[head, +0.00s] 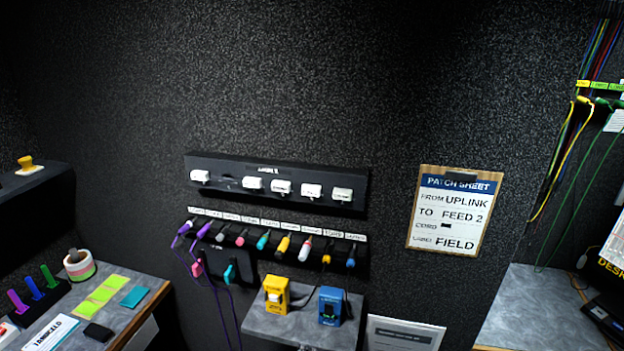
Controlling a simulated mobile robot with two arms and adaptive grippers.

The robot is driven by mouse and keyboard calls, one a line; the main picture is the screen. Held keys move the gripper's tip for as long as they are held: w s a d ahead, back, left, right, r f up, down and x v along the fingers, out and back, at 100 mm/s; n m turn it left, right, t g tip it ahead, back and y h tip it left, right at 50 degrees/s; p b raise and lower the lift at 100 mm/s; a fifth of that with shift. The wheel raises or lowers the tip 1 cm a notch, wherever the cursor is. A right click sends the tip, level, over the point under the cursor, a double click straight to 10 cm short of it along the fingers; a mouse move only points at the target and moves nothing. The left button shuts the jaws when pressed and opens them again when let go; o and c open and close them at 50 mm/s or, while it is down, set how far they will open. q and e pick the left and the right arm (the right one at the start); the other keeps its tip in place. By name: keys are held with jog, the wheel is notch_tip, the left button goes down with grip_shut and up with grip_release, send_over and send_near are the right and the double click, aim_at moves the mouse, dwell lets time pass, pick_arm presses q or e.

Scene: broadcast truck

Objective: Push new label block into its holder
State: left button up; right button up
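A dark wall-mounted rack (275,170) holds several white label blocks, among them one at the far left (200,176) and one at the far right (342,194). A gap (228,183) shows between the first and second blocks. The lettering on the blocks is too small to read. I cannot tell which block is the new label block. A patch sheet (455,210) on the wall reads from UPLINK to FEED 2, label FIELD. Neither of my grippers is in view.
Below the rack hang several coloured plugs (262,240) with purple cords. A yellow device (277,294) and a blue device (330,306) stand on a grey shelf (262,322). The left desk holds tape (79,264), green notes (103,292) and a lettered white strip (50,333). The right desk (535,310) is mostly clear.

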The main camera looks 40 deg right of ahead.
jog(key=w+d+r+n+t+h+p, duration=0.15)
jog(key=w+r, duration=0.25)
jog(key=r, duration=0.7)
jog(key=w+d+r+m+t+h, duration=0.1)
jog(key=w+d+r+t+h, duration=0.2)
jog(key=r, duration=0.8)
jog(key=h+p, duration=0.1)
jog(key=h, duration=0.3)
send_near(310, 192)
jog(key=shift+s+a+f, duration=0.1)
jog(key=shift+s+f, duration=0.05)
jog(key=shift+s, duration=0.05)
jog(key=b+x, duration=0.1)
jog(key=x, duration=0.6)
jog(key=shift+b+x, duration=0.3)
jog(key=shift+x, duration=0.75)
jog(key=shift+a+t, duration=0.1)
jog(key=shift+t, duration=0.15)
